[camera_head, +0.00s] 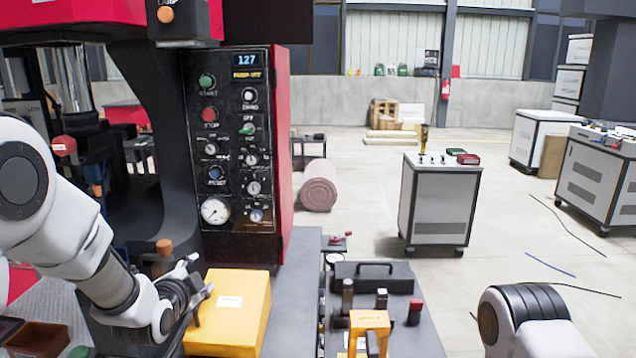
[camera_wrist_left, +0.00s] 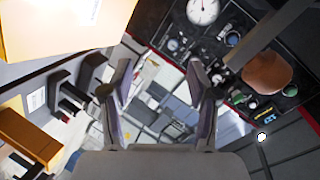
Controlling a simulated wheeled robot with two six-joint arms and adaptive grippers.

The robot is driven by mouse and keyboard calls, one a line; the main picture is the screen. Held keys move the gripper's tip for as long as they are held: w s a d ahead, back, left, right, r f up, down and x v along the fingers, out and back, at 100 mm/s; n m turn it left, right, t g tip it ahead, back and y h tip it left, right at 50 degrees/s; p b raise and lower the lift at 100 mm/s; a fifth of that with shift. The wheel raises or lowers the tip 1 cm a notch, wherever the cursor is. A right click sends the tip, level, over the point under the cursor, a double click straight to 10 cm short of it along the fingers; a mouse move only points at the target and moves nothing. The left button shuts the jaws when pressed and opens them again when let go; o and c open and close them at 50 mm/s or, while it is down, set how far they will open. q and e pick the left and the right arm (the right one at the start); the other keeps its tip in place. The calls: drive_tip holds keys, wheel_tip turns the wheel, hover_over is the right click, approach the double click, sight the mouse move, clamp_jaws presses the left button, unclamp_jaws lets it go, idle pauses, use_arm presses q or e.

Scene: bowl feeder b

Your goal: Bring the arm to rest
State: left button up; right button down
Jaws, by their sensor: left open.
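My left arm (camera_head: 65,230) comes in from the left, its white links reaching down. My left gripper (camera_head: 196,292) is at the left edge of the yellow box (camera_head: 233,312), close in front of the machine's control panel. In the left wrist view, my left gripper (camera_wrist_left: 158,92) has its two fingers wide apart with nothing between them. Part of my right arm (camera_head: 530,318) shows at the lower right; its gripper is out of view.
The black control panel (camera_head: 232,150) has buttons, gauges and a display. An orange-brown knob (camera_wrist_left: 267,73) shows near the left gripper. A black case (camera_head: 374,276) stands right of the yellow box. A grey cabinet (camera_head: 438,205) stands beyond, with open floor around it.

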use_arm(q)
drive_tip(key=s+f+n+g, duration=0.3)
drive_tip(key=s+f, duration=0.4)
drive_tip(key=f, duration=0.5)
drive_tip(key=s+f+n+g, duration=0.35)
drive_tip(key=s+f, duration=0.35)
drive_tip(key=f, duration=0.5)
drive_tip(key=s+f+n+g, duration=0.2)
drive_tip(key=s+f, duration=0.2)
drive_tip(key=s, duration=0.5)
drive_tip(key=s+f+n+g, duration=0.2)
drive_tip(key=s+f+g, duration=0.1)
drive_tip(key=s, duration=0.6)
drive_tip(key=s+f+n+g, duration=0.2)
drive_tip(key=s+f, duration=0.3)
drive_tip(key=s, duration=0.4)
drive_tip(key=shift+s+a+f+g, duration=0.2)
drive_tip(key=shift+a+f+g, duration=0.2)
drive_tip(key=shift+g, duration=0.15)
drive_tip(key=shift+n, duration=0.25)
